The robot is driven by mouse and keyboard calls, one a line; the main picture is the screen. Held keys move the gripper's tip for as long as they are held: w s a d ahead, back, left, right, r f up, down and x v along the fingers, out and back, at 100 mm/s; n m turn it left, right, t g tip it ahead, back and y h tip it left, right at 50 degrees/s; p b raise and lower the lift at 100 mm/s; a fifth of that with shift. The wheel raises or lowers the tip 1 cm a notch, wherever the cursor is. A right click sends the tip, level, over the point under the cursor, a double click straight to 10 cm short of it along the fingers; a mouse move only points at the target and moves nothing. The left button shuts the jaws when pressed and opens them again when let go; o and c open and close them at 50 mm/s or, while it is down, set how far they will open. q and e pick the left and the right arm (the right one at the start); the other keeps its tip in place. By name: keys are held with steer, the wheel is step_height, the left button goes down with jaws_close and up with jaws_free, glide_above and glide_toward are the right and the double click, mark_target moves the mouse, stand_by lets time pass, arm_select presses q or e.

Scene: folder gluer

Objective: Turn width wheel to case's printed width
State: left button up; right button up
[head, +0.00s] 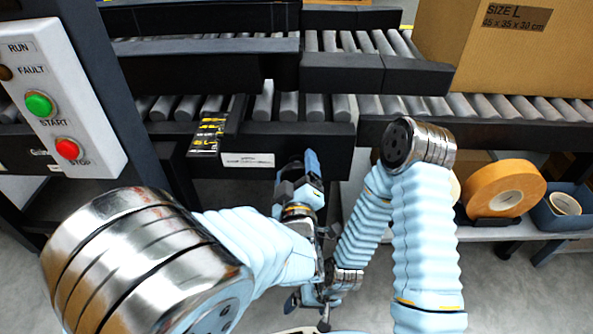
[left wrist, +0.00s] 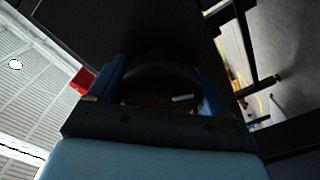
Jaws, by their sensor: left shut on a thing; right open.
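The cardboard case (head: 500,50) stands on the rollers at the upper right; its label reads SIZE L, 45 x 35 x 30 cm. A black scale with yellow marks (head: 208,135) is on the machine's front left of centre. My left gripper (head: 304,168) is at the dark front beam, below the rollers. In the left wrist view, its blue fingers (left wrist: 160,88) are on either side of a dark round thing, apparently the width wheel (left wrist: 158,72), and shut on it. The wheel is hidden in the head view. My right gripper (head: 308,308) is open and low, below the left one.
A control box (head: 62,100) with green START and red STOP buttons is at the left. A shelf (head: 480,229) at the right holds an orange tape roll (head: 503,188) and a blue bin (head: 566,212). A white plate (head: 248,160) is on the front beam.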

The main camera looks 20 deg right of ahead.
arm_select(q)
steer(key=shift+m, duration=0.3)
steer(key=m, duration=0.4)
steer(key=shift+p, duration=0.35)
steer(key=m+p, duration=0.1)
steer(key=m, duration=0.4)
steer(key=m+p, duration=0.2)
steer(key=m, duration=0.3)
steer(key=shift+s+d+r+m, duration=0.1)
steer(key=shift+m, duration=0.2)
steer(key=m+h+p, duration=0.1)
steer(key=m+p, duration=0.1)
steer(key=m, duration=0.3)
steer(key=shift+m, duration=0.4)
steer(key=o, duration=1)
